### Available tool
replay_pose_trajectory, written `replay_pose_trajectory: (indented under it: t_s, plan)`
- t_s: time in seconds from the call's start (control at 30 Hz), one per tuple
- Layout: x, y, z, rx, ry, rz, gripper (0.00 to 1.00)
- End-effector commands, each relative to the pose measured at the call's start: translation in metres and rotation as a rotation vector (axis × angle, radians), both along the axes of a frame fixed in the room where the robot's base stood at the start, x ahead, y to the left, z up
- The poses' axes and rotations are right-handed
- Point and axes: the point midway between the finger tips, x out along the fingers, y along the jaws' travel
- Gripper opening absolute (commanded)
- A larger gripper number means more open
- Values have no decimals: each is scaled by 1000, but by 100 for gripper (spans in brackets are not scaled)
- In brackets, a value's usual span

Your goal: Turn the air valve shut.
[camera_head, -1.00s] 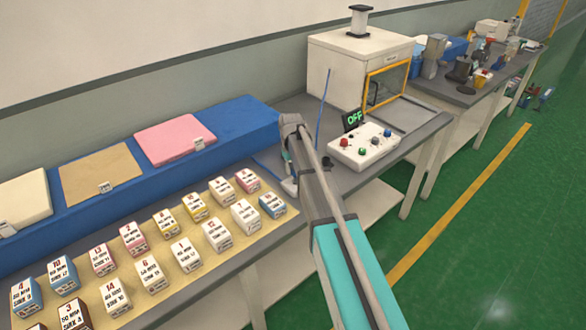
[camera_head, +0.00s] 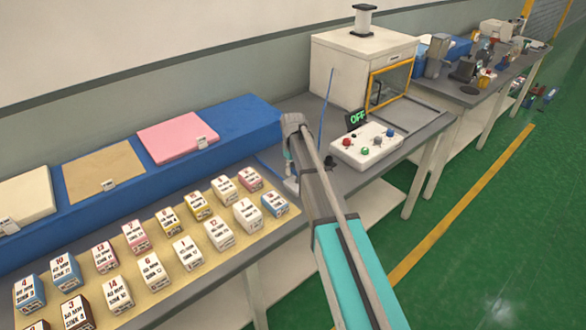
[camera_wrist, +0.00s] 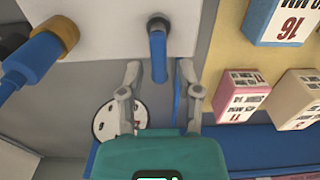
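In the wrist view a blue lever with a dark rounded end (camera_wrist: 157,42) stands against a pale block; it looks like the air valve's handle, though I cannot be sure. My gripper (camera_wrist: 160,68) is open, with one finger on each side of the lever's lower part. A thick blue hose with a brass-coloured fitting (camera_wrist: 52,38) is at the upper left. In the head view my gripper (camera_head: 291,185) is small and partly hidden by my arm, and the valve cannot be made out there.
Several small labelled boxes (camera_head: 183,252) stand on a tan mat right beside my gripper. A thin blue upright tube (camera_head: 326,112) rises behind my arm. A blue platform (camera_head: 240,125) carries foam pads.

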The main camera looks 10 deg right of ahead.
Motion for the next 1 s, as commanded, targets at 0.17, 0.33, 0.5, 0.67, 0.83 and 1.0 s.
replay_pose_trajectory:
  t_s: [0.17, 0.33, 0.5, 0.67, 0.83, 1.0]
  plan:
    - [0, 0, 0, 1, -1, -1, 53]
    - [0, 0, 0, 1, -1, -2, 53]
    - [1, 0, 0, 0, -1, -19, 53]
    - [1, -2, 0, 0, -1, -65, 53]
    - [3, -4, 0, 0, -1, -153, 53]
    - [3, -7, 0, 0, -1, -263, 53]
